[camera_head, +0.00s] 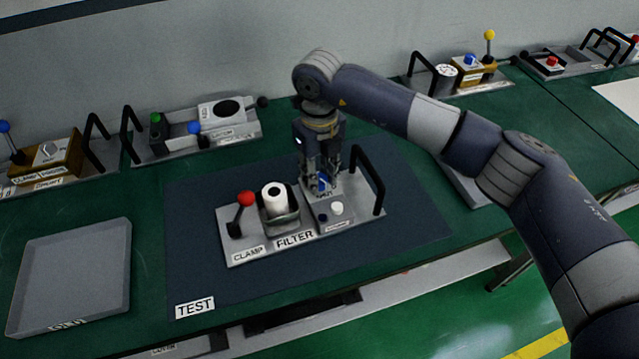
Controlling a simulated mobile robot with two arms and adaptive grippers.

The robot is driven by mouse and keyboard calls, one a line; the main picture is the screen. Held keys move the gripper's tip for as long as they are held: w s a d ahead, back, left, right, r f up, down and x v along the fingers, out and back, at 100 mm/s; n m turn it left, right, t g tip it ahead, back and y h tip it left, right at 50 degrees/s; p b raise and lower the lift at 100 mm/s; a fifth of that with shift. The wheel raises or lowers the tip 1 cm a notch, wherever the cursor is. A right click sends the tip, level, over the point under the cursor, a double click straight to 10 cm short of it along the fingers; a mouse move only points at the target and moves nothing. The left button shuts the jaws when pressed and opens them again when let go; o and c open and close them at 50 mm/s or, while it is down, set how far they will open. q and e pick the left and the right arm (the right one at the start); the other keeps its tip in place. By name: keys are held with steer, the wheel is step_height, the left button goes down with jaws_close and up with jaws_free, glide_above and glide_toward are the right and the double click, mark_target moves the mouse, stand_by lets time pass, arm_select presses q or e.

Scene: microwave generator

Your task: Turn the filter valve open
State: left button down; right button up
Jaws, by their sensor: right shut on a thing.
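The filter module (350,222) is a grey plate on the dark blue test mat (205,250). It carries a red-knobbed clamp lever (243,205), a white filter cylinder (273,193) in a dark holder, and a black handle (378,190) on its right side. The blue valve knob (323,181) sits behind a white button. My right gripper (322,178) points down over the valve knob with its fingers shut on it. The fingers hide part of the knob, and I cannot tell its angle. My left gripper is not in view.
A grey tray (72,275) lies on the green table at the left. Other modules with levers and handles stand along the back, such as the grey one (240,125) at back left. The mat around the filter module is clear.

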steer(key=n+b, duration=0.6)
steer(key=b, duration=0.1)
steer(key=shift+f, duration=0.2)
steer(key=n+b, duration=0.2)
steer(key=n, duration=0.1)
steer(key=shift+r+n, duration=0.1)
steer(key=shift+n, duration=0.3)
steer(key=shift+r+n+b, duration=0.1)
steer(key=shift+n+b, duration=0.7)
steer(key=shift+n, duration=0.6)
steer(key=o, duration=1.1)
steer(key=shift+r, duration=0.1)
step_height(320, 180, up, 12)
steer(key=shift+f, duration=0.1)
